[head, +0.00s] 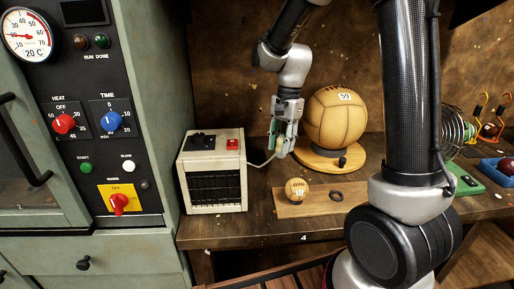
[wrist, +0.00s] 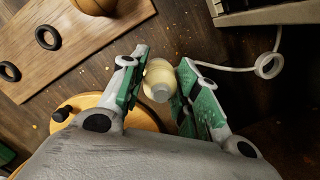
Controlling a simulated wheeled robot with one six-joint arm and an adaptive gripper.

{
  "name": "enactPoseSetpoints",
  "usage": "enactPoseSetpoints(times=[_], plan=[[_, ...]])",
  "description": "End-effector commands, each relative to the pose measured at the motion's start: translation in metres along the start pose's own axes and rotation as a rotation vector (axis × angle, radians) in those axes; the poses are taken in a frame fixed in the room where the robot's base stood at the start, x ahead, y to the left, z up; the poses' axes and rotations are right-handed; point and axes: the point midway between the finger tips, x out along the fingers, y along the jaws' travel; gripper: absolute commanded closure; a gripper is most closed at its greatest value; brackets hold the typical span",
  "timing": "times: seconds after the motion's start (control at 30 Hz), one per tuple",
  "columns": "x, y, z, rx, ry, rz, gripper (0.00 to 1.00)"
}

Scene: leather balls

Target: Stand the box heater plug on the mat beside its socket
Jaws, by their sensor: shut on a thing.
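The box heater (head: 214,185) is a cream box with a black grille, at the left end of the bench. Its pale cord (head: 262,164) runs right to my gripper (head: 281,136). My gripper is shut on the plug (wrist: 158,78), a cream rounded piece with a grey end. In the wrist view the plug sits between the green-padded fingers, above the dark bench. The cord also shows there (wrist: 235,69), passing behind the right finger, with a pale ring (wrist: 269,66) along it. I cannot pick out the mat or the socket for sure.
A large leather ball (head: 335,118) rests on a round wooden stand with a dark knob (head: 342,161), right of my gripper. A small ball (head: 296,189) and a dark ring (head: 336,196) are on a wooden board (head: 314,207) in front. A green board (head: 466,180) lies far right.

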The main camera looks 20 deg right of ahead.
Motion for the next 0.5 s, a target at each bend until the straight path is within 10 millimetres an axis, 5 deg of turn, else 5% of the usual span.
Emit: enactPoseSetpoints(times=[0.2, 0.5], plan=[[-0.001, -0.065, -0.013, -0.002, 0.0, 0.0, 0.9], [-0.003, -0.132, -0.026, 0.0, 0.001, 0.0, 0.9]])
